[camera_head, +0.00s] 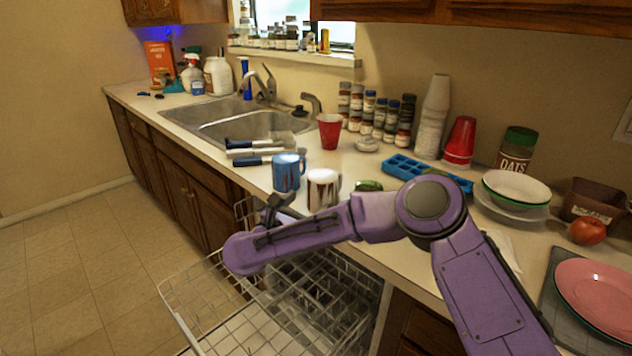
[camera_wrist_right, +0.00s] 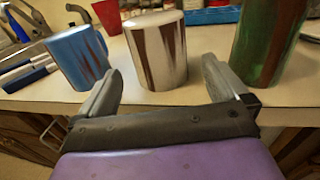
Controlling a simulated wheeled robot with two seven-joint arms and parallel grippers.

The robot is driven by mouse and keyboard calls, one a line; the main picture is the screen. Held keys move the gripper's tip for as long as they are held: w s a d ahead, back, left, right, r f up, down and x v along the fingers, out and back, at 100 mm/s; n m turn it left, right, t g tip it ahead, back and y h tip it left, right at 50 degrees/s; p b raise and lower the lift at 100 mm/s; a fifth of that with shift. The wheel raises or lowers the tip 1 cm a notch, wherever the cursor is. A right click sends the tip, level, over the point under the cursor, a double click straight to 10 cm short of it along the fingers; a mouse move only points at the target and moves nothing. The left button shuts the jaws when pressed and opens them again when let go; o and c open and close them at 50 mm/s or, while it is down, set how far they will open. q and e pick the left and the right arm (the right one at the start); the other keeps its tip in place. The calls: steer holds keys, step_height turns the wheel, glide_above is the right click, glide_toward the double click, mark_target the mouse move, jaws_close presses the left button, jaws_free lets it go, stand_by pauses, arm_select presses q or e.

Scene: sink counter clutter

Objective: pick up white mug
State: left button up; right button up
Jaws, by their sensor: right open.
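The white mug (camera_head: 322,187) with brown streaks stands upright near the counter's front edge. In the right wrist view the white mug (camera_wrist_right: 157,50) is straight ahead, beyond and between my open fingers. My right gripper (camera_head: 279,205) is open at the counter edge, with its arm crossing in from the right. In the wrist view the right gripper (camera_wrist_right: 160,88) holds nothing. A blue mug (camera_head: 288,171) stands just left of the white mug and also shows at the left of the wrist view (camera_wrist_right: 80,55). My left gripper is not in view.
A green item (camera_head: 369,186) is close on the white mug's right; the wrist view shows a tall green object (camera_wrist_right: 265,45) there. A red cup (camera_head: 329,131) stands behind. A blue tray (camera_head: 425,172) lies to the right. The dishwasher rack (camera_head: 265,310) is below the edge.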

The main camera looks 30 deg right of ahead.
mark_target(322, 188)
steer(key=shift+w+d+r+p, duration=0.1)
steer(key=shift+d+r+p, duration=0.1)
steer(key=shift+d, duration=0.45)
steer(key=shift+w+d+r+p, duration=0.1)
steer(key=shift+d+r, duration=0.1)
steer(key=shift+d, duration=0.4)
steer(key=w+d+p, duration=0.2)
steer(key=w+d, duration=0.1)
steer(key=shift+w+d+f, duration=0.15)
steer(key=shift+w+d, duration=0.2)
steer(key=shift+w, duration=0.05)
steer(key=shift+d, duration=0.45)
steer(key=shift+a, duration=0.15)
steer(key=c, duration=0.8)
steer(key=shift+c, duration=1.1)
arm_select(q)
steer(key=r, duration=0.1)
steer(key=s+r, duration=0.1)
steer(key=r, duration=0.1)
